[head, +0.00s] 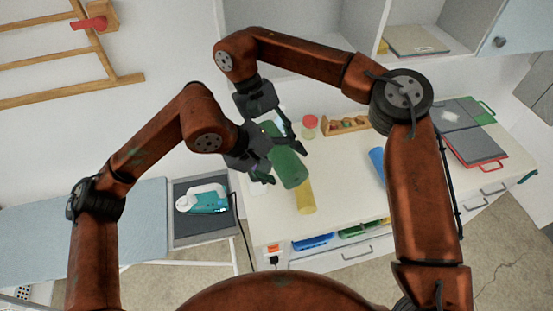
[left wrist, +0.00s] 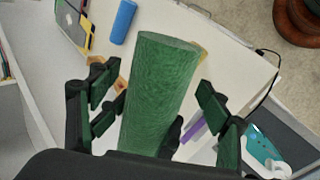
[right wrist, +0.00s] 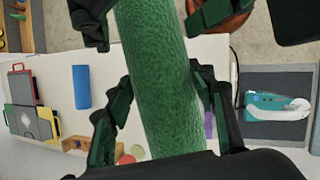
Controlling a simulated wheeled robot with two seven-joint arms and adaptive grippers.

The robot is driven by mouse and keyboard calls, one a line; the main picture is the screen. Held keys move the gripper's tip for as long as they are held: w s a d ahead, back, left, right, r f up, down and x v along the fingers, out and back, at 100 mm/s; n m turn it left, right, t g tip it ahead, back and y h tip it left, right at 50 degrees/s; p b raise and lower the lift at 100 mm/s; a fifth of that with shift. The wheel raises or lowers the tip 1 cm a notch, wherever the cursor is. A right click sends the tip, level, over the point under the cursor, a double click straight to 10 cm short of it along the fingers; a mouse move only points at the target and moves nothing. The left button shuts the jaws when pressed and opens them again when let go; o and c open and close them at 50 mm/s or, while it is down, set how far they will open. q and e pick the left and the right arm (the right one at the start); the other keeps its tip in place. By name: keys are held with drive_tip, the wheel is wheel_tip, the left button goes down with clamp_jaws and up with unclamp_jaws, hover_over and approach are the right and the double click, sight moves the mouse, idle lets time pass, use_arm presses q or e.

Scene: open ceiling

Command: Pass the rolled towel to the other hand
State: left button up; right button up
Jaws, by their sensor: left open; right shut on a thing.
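The rolled towel (head: 288,165) is a thick green roll, held tilted above the white table in the head view. My right gripper (head: 287,133) is shut on it, with fingers along both sides of the roll in the right wrist view (right wrist: 160,90). My left gripper (head: 265,166) is open at the towel's left side. In the left wrist view the towel (left wrist: 160,85) stands between the left gripper's spread fingers, with gaps on both sides. The towel's lower end in that view is hidden by the gripper body.
On the white table (head: 345,185) are a yellow roll (head: 305,197), a blue roll (head: 377,163), a red-lidded jar (head: 310,122) and a wooden rack (head: 346,125). Flat boards (head: 470,140) lie at right. An iron (head: 203,200) rests on a dark pad at left. Purple item (left wrist: 194,128) lies nearby.

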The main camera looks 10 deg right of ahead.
use_arm(q)
drive_tip(key=shift+d+f, duration=0.1)
drive_tip(key=shift+f, duration=0.05)
drive_tip(key=c, duration=1.3)
drive_tip(key=shift+c, duration=0.5)
use_arm(e)
drive_tip(key=o, duration=1.4)
